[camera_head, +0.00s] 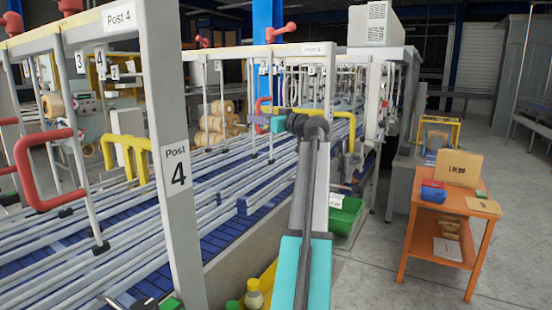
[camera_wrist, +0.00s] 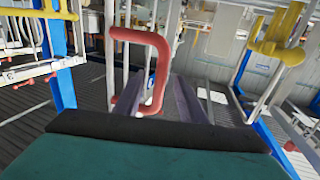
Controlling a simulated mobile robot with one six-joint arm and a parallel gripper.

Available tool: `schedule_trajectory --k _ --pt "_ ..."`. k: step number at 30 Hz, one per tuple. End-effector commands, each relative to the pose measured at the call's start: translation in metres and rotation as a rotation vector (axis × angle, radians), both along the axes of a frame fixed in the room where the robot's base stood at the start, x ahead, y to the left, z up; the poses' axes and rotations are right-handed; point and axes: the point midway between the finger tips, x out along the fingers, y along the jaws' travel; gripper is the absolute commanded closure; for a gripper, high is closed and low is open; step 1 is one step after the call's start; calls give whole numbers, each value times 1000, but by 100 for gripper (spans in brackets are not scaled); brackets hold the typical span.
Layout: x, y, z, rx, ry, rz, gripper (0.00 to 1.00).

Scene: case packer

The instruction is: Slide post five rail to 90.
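In the wrist view a red U-shaped handle (camera_wrist: 158,75) on upright rods stands just ahead of my gripper (camera_wrist: 158,90). The two dark fingers look apart, with one side of the handle showing between them; contact cannot be told. In the head view my gripper (camera_head: 262,122) is small and partly hidden behind my arm, beside a red handle (camera_head: 260,106) at the second frame. That frame's sign (camera_head: 314,48) reads "Post", but its digit is too small to be sure of. Long metal rails (camera_head: 250,180) run below it. No 90 mark is readable.
The nearer frame (camera_head: 178,180) is marked Post 4 and carries a red handle (camera_head: 45,170) and a yellow handle (camera_head: 125,155). Another yellow handle (camera_wrist: 278,35) is at the wrist view's right. A green bin (camera_head: 345,215) and an orange cart (camera_head: 445,225) stand right; floor beyond is open.

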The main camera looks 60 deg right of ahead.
Motion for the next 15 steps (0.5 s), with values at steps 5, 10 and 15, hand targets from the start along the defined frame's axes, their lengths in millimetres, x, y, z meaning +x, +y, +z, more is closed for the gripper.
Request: schedule_trajectory --k 5,10,15 --pt "-3 1 -1 0 0 0 62" --pt "-11 3 -1 0 -1 -1 62" --pt "-20 6 -2 0 0 -2 62"
